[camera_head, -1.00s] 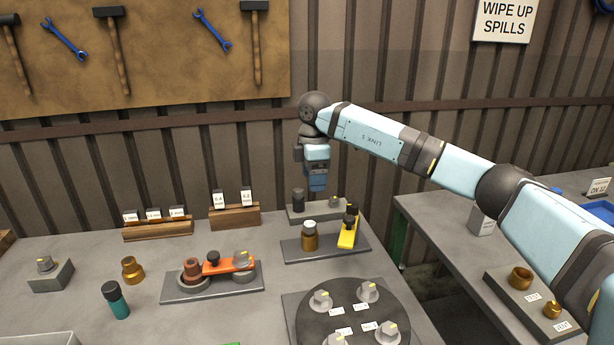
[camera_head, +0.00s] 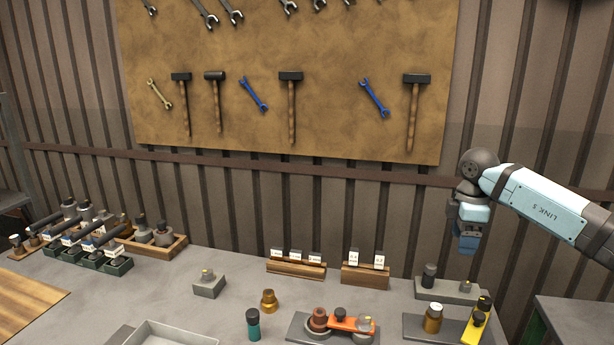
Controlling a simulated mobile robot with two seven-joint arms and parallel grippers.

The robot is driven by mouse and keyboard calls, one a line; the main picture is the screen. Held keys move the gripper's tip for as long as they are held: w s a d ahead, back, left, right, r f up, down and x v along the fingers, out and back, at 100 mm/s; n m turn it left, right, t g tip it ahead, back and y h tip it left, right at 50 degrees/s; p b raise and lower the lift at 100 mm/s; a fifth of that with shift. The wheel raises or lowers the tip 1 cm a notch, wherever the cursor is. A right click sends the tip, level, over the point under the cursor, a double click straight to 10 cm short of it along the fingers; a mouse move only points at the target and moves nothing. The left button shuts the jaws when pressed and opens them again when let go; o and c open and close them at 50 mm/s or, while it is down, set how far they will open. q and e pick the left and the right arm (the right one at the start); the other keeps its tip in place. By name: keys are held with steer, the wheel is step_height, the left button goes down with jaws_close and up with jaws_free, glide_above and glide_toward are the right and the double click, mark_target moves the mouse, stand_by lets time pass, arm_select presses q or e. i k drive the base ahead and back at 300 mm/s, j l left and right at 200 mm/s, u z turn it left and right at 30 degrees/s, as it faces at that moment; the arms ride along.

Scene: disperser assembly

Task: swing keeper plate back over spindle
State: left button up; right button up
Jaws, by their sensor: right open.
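Two plates with black knobs are in view, and I cannot tell for sure which is the keeper plate. A yellow plate (camera_head: 470,334) stands at a slant on a grey base at the lower right, beside a brass cylinder with a pale top (camera_head: 433,320) and not over it. An orange plate (camera_head: 350,323) lies across another grey base, between a copper-brown part (camera_head: 319,319) and a grey knob with a yellow mark (camera_head: 364,323). My right gripper (camera_head: 467,250) points down, open and empty, behind and above the yellow plate. My left gripper is out of view.
A low grey block (camera_head: 450,291) with a dark peg and a small knob stands below my right gripper. Wooden label racks (camera_head: 296,268), a brass part (camera_head: 269,302) and a teal bottle (camera_head: 253,326) are to the left. Free bench lies around them.

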mark_target(471, 336)
steer(key=k, duration=0.9)
